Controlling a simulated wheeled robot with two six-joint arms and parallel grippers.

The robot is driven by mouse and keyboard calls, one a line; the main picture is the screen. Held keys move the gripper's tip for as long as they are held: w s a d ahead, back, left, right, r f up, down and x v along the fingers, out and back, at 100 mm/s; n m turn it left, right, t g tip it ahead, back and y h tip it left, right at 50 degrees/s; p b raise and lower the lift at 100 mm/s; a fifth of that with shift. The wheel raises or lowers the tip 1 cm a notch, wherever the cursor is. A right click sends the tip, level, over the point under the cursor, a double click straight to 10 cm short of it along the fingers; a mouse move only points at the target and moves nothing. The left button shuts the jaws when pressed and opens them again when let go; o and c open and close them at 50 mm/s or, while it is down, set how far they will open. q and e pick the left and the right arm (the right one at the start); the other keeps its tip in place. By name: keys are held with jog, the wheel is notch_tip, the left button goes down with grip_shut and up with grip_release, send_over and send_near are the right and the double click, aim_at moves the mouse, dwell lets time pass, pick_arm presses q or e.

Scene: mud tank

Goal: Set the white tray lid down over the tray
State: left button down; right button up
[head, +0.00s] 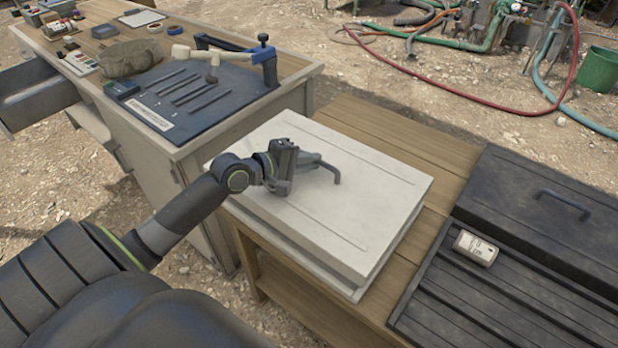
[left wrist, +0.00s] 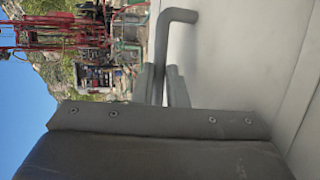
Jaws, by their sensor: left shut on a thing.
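The white tray lid (head: 375,225) lies level over the white tray (head: 285,258), whose rim shows as a thin pale edge under the lid's near side. I cannot tell whether a small gap is left between them. The lid has a grey bar handle (head: 334,172) on top. My left gripper (head: 305,163) is shut on this handle, above the lid's middle. In the left wrist view, the fingers (left wrist: 166,86) close around the handle (left wrist: 178,16) beside the pale lid face (left wrist: 235,55). My right gripper is not in view.
The tray stands on a wooden bench (head: 420,150). To its right are a black lidded box (head: 540,205) and a dark slatted tray (head: 480,300) with a labelled pale cylinder (head: 475,248) on it. A workbench with a dark mat (head: 235,95) and tools stands behind left.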

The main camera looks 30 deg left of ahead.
aim_at(307, 176)
pick_arm(q)
notch_tip(307, 176, down, 4)
jog(key=shift+r+b, duration=0.15)
jog(key=shift+b, duration=0.3)
jog(key=shift+f, duration=0.4)
jog(key=c, duration=1.5)
grip_release()
jog(key=shift+o, duration=0.2)
